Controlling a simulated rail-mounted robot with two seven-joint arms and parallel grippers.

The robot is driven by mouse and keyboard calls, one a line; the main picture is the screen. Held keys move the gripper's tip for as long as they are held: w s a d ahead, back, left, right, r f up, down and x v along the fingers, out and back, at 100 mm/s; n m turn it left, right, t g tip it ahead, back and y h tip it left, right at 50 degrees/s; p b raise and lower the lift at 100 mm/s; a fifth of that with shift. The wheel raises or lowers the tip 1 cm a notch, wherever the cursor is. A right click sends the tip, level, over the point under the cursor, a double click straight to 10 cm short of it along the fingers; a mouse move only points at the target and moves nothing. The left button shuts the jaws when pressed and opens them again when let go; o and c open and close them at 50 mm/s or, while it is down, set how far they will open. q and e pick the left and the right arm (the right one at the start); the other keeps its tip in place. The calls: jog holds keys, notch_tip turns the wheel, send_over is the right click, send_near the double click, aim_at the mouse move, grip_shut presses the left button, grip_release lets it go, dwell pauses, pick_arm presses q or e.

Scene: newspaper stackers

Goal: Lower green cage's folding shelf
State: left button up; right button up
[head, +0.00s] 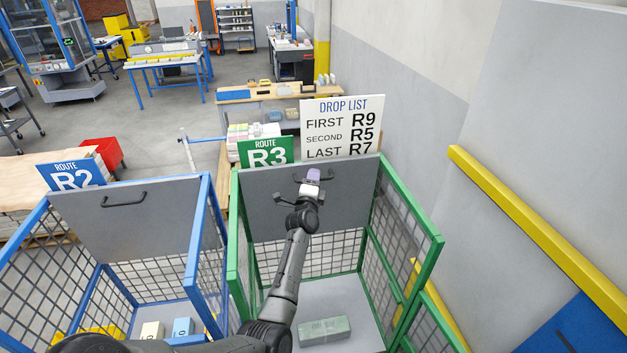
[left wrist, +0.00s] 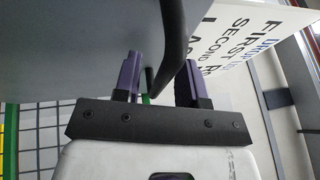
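The green cage (head: 233,232) stands in the middle of the head view. Its folding shelf (head: 258,207) is a grey panel standing upright at the cage's back; it also fills the left of the left wrist view (left wrist: 55,55). My left gripper (head: 313,176) is at the panel's upper part. In the left wrist view its purple-padded fingers (left wrist: 159,72) are apart, with the black handle (left wrist: 174,42) running between them. I see a gap beside the handle, so it does not look clamped. In the head view the gripper partly hides the handle. My right gripper is out of view.
A greenish bundle (head: 325,331) lies on the cage floor. A blue cage (head: 195,245) with its own raised grey panel (head: 140,222) stands close at left. The R3 sign (head: 266,152) and drop list board (head: 341,127) rise behind. A yellow rail (head: 530,230) runs along the right wall.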

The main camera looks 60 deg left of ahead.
pick_arm(q)
jog(key=shift+c, duration=0.5)
grip_shut()
jog(key=shift+f, duration=0.1)
